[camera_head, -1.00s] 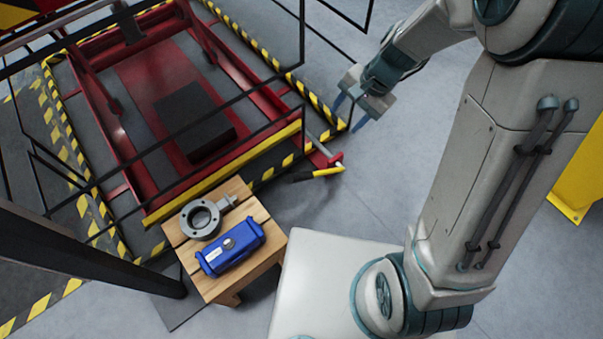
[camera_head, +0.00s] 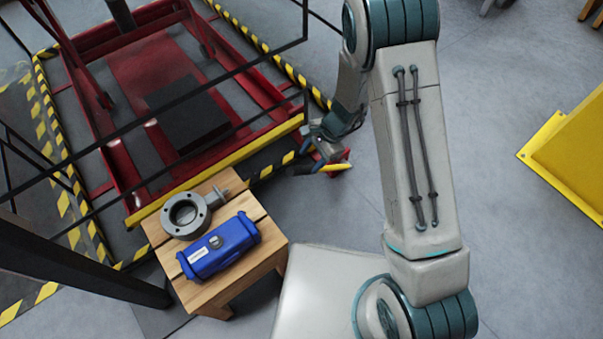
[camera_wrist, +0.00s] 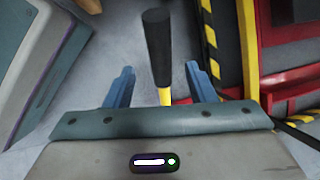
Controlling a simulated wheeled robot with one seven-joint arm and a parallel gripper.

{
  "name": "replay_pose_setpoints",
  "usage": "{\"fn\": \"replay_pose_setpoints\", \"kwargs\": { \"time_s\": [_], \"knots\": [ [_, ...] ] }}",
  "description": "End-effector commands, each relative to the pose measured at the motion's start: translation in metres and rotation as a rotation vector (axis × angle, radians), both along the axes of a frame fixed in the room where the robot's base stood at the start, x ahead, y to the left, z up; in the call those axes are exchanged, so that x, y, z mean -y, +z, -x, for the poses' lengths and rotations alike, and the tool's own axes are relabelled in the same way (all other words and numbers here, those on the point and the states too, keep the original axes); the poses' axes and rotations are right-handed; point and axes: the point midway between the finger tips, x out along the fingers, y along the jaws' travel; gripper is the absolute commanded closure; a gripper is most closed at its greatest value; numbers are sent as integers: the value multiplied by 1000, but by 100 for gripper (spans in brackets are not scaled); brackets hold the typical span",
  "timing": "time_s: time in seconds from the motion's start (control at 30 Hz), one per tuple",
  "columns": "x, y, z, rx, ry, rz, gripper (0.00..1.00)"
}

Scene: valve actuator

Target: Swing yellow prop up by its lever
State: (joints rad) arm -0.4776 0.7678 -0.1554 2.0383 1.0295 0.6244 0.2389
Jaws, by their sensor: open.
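The lever (camera_head: 335,168) is a short yellow bar with a black grip, at the right front corner of the red frame. The wrist view shows its black grip (camera_wrist: 158,45) and a yellow part below it. A yellow bar (camera_head: 220,167) runs along the front of the frame; I cannot tell for sure whether this is the prop. My gripper (camera_head: 311,152) is at the lever and hides part of it. In the wrist view my gripper (camera_wrist: 161,84) is open, its blue fingers on either side of the lever, with gaps visible on both sides.
A wooden stool (camera_head: 262,262) in front of the frame holds a grey valve body (camera_head: 206,212) and a blue actuator (camera_head: 220,246). Thin black rails cross over the red frame. A yellow panel (camera_head: 570,155) stands at far right. Floor between is clear.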

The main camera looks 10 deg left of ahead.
Motion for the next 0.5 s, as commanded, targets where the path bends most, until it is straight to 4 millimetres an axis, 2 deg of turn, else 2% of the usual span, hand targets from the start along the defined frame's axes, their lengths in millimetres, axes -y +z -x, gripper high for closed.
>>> {"fn": "replay_pose_setpoints", "kwargs": {
  "time_s": [0.03, 0.2, 0.33, 0.5],
  "knots": [
    [-5, -16, 2, -2, 3, 1, 50],
    [-17, -45, 7, -1, 2, 1, 50],
    [-23, -59, 10, 0, 2, 0, 50],
    [-27, -67, 11, 0, 1, 0, 50]
  ]
}}
